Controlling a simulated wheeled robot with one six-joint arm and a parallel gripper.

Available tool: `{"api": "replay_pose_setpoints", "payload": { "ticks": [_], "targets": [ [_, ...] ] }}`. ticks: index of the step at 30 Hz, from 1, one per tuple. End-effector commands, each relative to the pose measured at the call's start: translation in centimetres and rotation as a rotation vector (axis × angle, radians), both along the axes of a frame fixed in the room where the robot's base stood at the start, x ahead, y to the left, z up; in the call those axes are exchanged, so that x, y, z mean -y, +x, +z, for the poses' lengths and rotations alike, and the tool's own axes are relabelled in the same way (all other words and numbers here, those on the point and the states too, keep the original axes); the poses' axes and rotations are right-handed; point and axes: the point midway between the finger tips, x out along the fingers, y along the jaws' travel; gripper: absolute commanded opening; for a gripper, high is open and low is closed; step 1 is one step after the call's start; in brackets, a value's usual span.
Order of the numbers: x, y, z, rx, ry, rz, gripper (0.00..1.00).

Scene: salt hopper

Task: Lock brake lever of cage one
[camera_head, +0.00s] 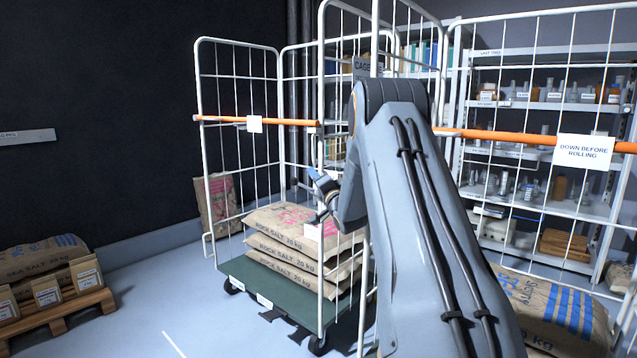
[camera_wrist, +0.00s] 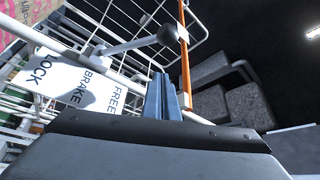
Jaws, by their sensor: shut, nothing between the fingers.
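In the wrist view the brake lever (camera_wrist: 130,46) is a grey bar with a black knob (camera_wrist: 168,35). It runs over a white plate (camera_wrist: 75,85) reading LOCK, BRAKE and FREE, and its knob end points right, toward the FREE side. My gripper (camera_wrist: 165,82) is shut and empty, its blue-grey fingertips just below the knob in the picture; I cannot tell whether they touch. In the head view my gripper (camera_head: 322,190) is at the white wire cage (camera_head: 280,90) with a green base (camera_head: 275,292). The lever is not clear there. The cage's sign (camera_head: 367,66) is partly hidden by my arm.
Rock salt sacks (camera_head: 290,255) lie stacked in the cage. An orange bar (camera_head: 225,120) crosses it. A second orange bar (camera_head: 500,135) carries a card reading DOWN BEFORE ROLLING (camera_head: 583,150). A pallet of sacks (camera_head: 60,315) is at left. Open floor (camera_head: 165,290) lies between.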

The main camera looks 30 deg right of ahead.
Motion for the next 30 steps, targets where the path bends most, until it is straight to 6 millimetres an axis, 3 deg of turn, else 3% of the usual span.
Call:
{"api": "replay_pose_setpoints", "payload": {
  "ticks": [4,15,30],
  "targets": [
    [0.1,2.1,0.5,0.000,-0.001,0.001,0.00],
    [-3.0,1.4,-1.6,0.000,0.000,0.000,0.00],
    [-2.8,1.2,-1.8,0.002,-0.007,-0.004,0.00]
  ]
}}
